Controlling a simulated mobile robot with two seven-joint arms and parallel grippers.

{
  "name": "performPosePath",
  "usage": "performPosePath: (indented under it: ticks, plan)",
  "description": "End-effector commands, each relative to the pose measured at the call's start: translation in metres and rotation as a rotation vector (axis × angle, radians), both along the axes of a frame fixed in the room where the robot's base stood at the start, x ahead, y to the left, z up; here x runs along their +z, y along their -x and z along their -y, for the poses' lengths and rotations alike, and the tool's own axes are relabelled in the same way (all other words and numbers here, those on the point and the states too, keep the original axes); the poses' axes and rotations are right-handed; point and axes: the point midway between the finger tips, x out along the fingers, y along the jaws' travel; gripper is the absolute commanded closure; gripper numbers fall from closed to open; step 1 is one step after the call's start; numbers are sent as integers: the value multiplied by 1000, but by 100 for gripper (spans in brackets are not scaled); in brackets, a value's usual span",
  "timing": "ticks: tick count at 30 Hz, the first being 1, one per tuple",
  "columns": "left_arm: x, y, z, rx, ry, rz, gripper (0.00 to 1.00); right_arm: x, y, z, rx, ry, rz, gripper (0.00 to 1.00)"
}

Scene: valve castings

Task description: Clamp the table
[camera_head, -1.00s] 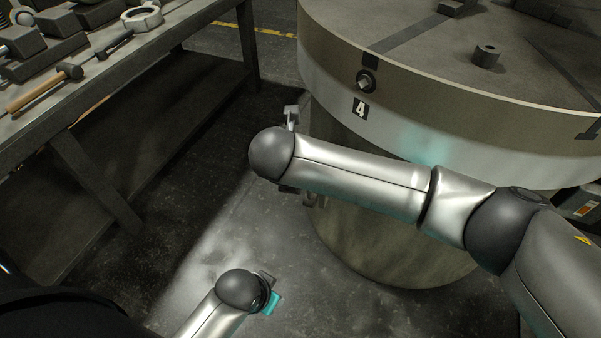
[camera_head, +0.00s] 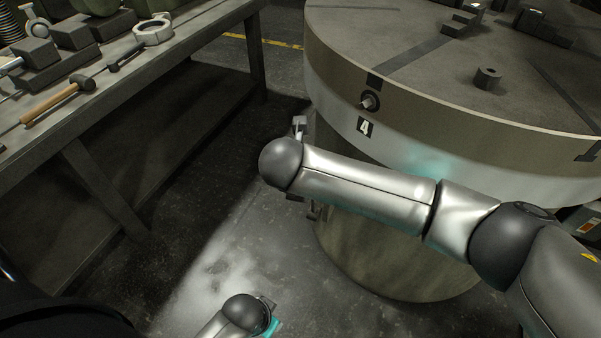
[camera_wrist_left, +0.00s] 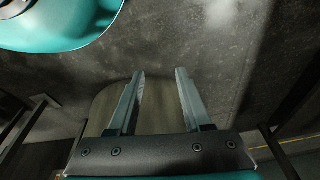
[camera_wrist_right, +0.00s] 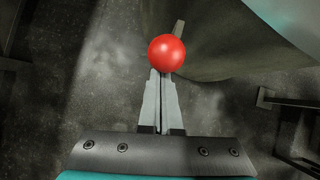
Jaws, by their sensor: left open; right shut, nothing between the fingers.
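The round table (camera_head: 450,75) stands on a drum-like pedestal (camera_head: 375,250), with a plate marked 4 (camera_head: 365,127) on its rim. In the right wrist view, a red ball knob (camera_wrist_right: 167,53) sits at the fingertips of my right gripper (camera_wrist_right: 160,76), in front of the pedestal. A short grey bar shows just beyond the knob. The fingers are shut together with nothing between them; I cannot tell whether they touch the knob. In the head view my right wrist hides the knob. My left gripper (camera_wrist_left: 160,73) is open and empty, low over the floor.
A workbench (camera_head: 190,50) stands at left with a hammer (camera_head: 60,97), a ring-shaped part (camera_head: 152,32) and blocks on it. The floor between bench and pedestal is clear.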

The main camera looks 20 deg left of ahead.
Motion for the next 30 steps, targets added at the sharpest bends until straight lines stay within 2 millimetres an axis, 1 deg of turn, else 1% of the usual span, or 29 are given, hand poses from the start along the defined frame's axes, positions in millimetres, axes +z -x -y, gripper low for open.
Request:
performPosePath:
  ticks: [3, 15, 24, 30]
  plan:
    - [-9, 7, -3, -1, -4, -15, 50, 12, 6, 1, 1, 1, 0, 100]
    - [-43, 25, -18, -5, -22, -21, 50, 43, 27, 1, 0, -1, -1, 100]
    - [-62, 43, -33, -7, -37, -24, 50, 68, 42, 2, 0, 0, -1, 100]
    - [-71, 57, -43, -8, -47, -24, 50, 85, 54, 3, 0, -1, -1, 100]
